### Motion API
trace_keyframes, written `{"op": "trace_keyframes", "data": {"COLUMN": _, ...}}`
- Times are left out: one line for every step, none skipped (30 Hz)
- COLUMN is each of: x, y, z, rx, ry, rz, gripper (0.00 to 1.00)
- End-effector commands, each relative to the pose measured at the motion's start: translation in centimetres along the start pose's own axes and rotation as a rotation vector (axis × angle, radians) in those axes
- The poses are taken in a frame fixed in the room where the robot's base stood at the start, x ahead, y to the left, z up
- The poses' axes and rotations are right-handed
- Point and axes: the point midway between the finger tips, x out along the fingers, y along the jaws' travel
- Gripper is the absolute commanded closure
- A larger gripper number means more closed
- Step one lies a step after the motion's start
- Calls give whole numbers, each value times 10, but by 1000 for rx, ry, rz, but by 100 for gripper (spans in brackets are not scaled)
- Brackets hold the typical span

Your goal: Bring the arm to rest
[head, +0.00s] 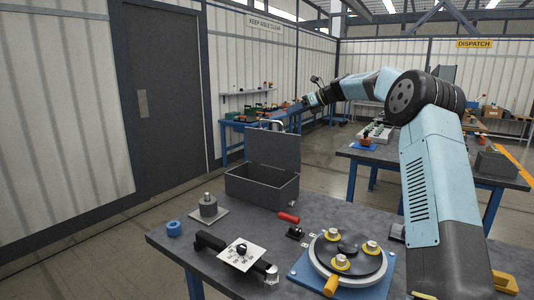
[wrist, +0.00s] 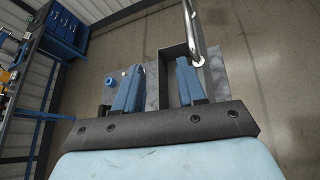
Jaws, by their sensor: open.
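My gripper (head: 284,113) hangs in the air at the end of my outstretched arm, above and behind the open grey box (head: 262,188) in the head view. In the wrist view its two blue fingers (wrist: 157,82) stand apart with nothing held between them. The grey box also shows in the wrist view (wrist: 168,62), below the fingers. A shiny metal bar (wrist: 193,35), which looks like the lid's handle, shows close by the right finger. Whether it touches the finger cannot be told.
On the near bench are a blue ring (head: 174,228), a grey weight on a plate (head: 208,207), a dial plate (head: 241,254), a red cylinder (head: 288,218) and a round fixture with yellow-ringed couplers (head: 347,262). A second bench (head: 430,166) stands behind. Open floor lies left.

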Motion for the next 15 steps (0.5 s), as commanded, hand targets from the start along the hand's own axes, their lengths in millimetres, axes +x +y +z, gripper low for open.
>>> {"op": "trace_keyframes", "data": {"x": -2, "y": 19, "z": 2, "rx": -67, "ry": 35, "rz": -11, "gripper": 60}}
{"op": "trace_keyframes", "data": {"x": -2, "y": 28, "z": 2, "rx": -107, "ry": 56, "rz": -17, "gripper": 60}}
{"op": "trace_keyframes", "data": {"x": -3, "y": 39, "z": 1, "rx": -158, "ry": 82, "rz": -24, "gripper": 60}}
{"op": "trace_keyframes", "data": {"x": -4, "y": 48, "z": 0, "rx": -198, "ry": 103, "rz": -29, "gripper": 60}}
{"op": "trace_keyframes", "data": {"x": -6, "y": 57, "z": -1, "rx": -239, "ry": 123, "rz": -34, "gripper": 60}}
{"op": "trace_keyframes", "data": {"x": -8, "y": 68, "z": -3, "rx": -290, "ry": 149, "rz": -39, "gripper": 60}}
{"op": "trace_keyframes", "data": {"x": -10, "y": 77, "z": -5, "rx": -329, "ry": 170, "rz": -42, "gripper": 60}}
{"op": "trace_keyframes", "data": {"x": -12, "y": 85, "z": -6, "rx": -367, "ry": 190, "rz": -45, "gripper": 60}}
{"op": "trace_keyframes", "data": {"x": -15, "y": 96, "z": -9, "rx": -419, "ry": 217, "rz": -49, "gripper": 60}}
{"op": "trace_keyframes", "data": {"x": -17, "y": 105, "z": -11, "rx": -458, "ry": 237, "rz": -52, "gripper": 60}}
{"op": "trace_keyframes", "data": {"x": -19, "y": 113, "z": -13, "rx": -496, "ry": 256, "rz": -53, "gripper": 60}}
{"op": "trace_keyframes", "data": {"x": -23, "y": 124, "z": -17, "rx": -547, "ry": 284, "rz": -55, "gripper": 60}}
{"op": "trace_keyframes", "data": {"x": -27, "y": 132, "z": -19, "rx": -584, "ry": 303, "rz": -57, "gripper": 60}}
{"op": "trace_keyframes", "data": {"x": -30, "y": 139, "z": -22, "rx": -622, "ry": 323, "rz": -58, "gripper": 60}}
{"op": "trace_keyframes", "data": {"x": -34, "y": 150, "z": -26, "rx": -672, "ry": 349, "rz": -57, "gripper": 60}}
